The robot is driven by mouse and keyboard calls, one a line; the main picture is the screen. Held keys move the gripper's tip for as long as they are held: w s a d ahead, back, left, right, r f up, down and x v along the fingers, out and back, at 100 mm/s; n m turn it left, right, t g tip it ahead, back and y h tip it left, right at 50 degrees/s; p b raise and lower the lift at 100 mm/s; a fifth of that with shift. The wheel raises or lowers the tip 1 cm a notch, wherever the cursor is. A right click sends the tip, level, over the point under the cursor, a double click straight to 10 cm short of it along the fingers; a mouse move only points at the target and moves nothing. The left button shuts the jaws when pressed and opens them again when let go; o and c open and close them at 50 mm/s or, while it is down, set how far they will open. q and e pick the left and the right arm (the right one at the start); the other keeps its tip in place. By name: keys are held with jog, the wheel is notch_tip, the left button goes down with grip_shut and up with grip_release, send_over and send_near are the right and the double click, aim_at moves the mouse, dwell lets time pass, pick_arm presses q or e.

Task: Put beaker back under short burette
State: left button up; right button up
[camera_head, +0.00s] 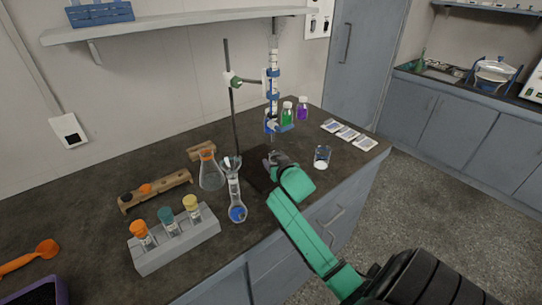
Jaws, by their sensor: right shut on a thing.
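The burette (273,85) hangs upright in a clamp on a dark stand rod (231,110), with blue parts along it. My right gripper (273,159) is low over the dark stand base (258,178), below the burette. It is shut on what looks like the beaker, which my gripper mostly hides. I cannot tell whether the beaker touches the base. A small glass vessel with white contents (321,157) stands on the counter to the right of my gripper. My left gripper is not in view.
A grey rack (177,246) holds stoppered tubes. Green (287,113) and purple (302,110) bottles stand behind. White packets (348,133) lie at the right.

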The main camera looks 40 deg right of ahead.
aim_at(271, 156)
jog(key=w, duration=0.1)
jog(key=w+d, duration=0.1)
jog(key=w, duration=0.2)
jog(key=shift+d+r, duration=0.15)
jog(key=shift+d, duration=0.2)
jog(key=shift+w+f, duration=0.3)
jog(key=shift+f, duration=0.65)
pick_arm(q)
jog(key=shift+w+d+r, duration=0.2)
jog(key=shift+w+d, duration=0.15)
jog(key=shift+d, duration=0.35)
pick_arm(e)
jog(key=shift+d, duration=0.1)
jog(key=shift+f, duration=0.1)
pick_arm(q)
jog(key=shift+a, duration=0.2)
pick_arm(e)
jog(key=o, duration=1.4)
jog(key=v, duration=1.2)
jog(key=shift+s, duration=0.15)
